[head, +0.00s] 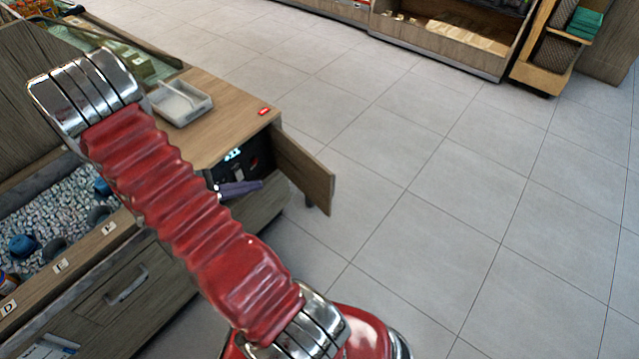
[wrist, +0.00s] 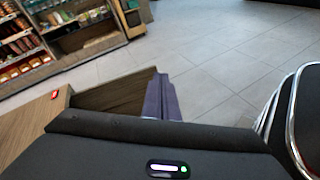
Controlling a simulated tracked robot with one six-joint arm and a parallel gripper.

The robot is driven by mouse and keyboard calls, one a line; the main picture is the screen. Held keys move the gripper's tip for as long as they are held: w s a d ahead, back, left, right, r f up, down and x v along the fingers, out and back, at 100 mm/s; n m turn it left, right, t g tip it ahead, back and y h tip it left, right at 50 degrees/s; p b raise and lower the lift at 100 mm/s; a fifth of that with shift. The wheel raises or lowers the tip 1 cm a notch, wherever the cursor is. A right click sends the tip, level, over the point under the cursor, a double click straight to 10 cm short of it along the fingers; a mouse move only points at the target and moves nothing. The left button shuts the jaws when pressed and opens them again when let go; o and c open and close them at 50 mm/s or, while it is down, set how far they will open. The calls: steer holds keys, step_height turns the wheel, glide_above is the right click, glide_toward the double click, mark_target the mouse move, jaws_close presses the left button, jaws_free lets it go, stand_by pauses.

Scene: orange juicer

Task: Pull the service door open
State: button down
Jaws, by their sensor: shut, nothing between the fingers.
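The service door (head: 305,178) is a wooden panel at the right end of the counter, standing open and swung out from the cabinet. In the wrist view the door (wrist: 112,95) runs from the counter toward my fingertips. My gripper (head: 240,188) has purple fingers and is shut and empty, in front of the cabinet opening on the door's inner side. In the wrist view my gripper (wrist: 161,98) overlaps the door's far end; I cannot tell whether they touch. A dark device (head: 240,162) shows behind the fingers. My red arm hides part of the cabinet front.
The counter top (head: 215,130) holds a white tray (head: 180,103) and a small red label (head: 264,111). A drawer with a metal handle (head: 126,285) is at the lower left. Tiled floor (head: 430,200) is clear to the right. Shelves (head: 450,35) stand at the back.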

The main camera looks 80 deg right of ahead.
mark_target(327, 178)
steer(key=s+d+f+n+h, duration=0.2)
steer(key=s+d+f+n, duration=0.1)
steer(key=f, duration=0.5)
steer(key=s+d+f+n+h, duration=0.3)
steer(key=d+f, duration=0.1)
steer(key=f, duration=0.4)
steer(key=shift+s+f+n, duration=0.2)
steer(key=shift+n, duration=0.1)
steer(key=shift+s, duration=0.1)
steer(key=shift+x, duration=6.9)
steer(key=shift+f, duration=0.1)
steer(key=shift+d, duration=0.2)
